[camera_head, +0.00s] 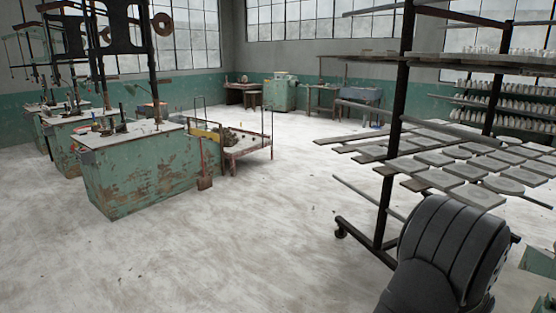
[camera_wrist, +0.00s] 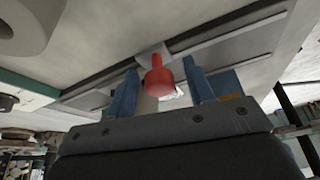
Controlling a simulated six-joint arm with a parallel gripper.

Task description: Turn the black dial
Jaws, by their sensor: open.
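My gripper (camera_wrist: 160,66) shows in the wrist view with its two blue fingers apart. A red knob-like cylinder (camera_wrist: 158,80) on a grey mount appears between the fingers, with a gap on each side; I cannot tell its depth. A small dark round thing (camera_wrist: 8,102) sits at the left edge of the wrist view, left of my gripper; I cannot tell whether it is the black dial. No black dial can be made out for sure in the head view, where my gripper does not show clearly.
A grey panel with dark slots (camera_wrist: 225,45) lies beyond the fingers. In the head view, a rack of grey slabs (camera_head: 475,195) stands at right, a green worn cabinet (camera_head: 140,175) at left, and a low red-framed cart (camera_head: 250,150) beside it. The middle floor is clear.

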